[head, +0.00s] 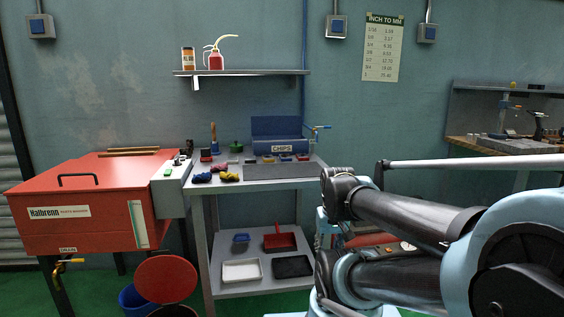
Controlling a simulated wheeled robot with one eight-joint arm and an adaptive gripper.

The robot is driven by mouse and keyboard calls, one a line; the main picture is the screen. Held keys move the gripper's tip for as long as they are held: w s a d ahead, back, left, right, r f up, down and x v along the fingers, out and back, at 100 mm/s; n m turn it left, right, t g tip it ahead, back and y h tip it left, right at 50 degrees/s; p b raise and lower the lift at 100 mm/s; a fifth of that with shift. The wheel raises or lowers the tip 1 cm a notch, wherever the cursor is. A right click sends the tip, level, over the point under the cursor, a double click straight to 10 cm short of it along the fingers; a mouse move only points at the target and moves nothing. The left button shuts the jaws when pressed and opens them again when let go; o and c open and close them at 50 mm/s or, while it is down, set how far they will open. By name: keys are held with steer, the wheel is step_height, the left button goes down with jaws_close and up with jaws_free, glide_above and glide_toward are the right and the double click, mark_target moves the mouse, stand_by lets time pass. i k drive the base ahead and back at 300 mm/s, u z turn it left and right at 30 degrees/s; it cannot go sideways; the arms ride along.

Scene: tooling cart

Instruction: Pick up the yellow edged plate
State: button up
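I cannot make out for certain a yellow edged plate. On the grey top of the tooling cart (200,184), several small plate-like pieces lie in front of the blue CHIPS box (280,147). One of them is a small dark piece with a reddish edge (303,157); the edge colours of the others are too small to tell. A yellow crumpled item (228,176) lies near the front edge, beside a blue crumpled one (202,177). My arm fills the right foreground, and my gripper is not seen.
A dark mat (265,172) lies on the cart's top. The lower shelf (230,290) holds a white tray (242,271), a black tray (293,266), a red dustpan (280,239) and a blue bowl (241,238). A red parts washer (85,205) stands left, and a workbench (475,146) right.

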mark_target(266, 157)
steer(key=z, duration=1.5)
steer(key=k, duration=0.85)
steer(key=u, duration=1.15)
steer(key=i, duration=1.4)
steer(key=z, duration=0.05)
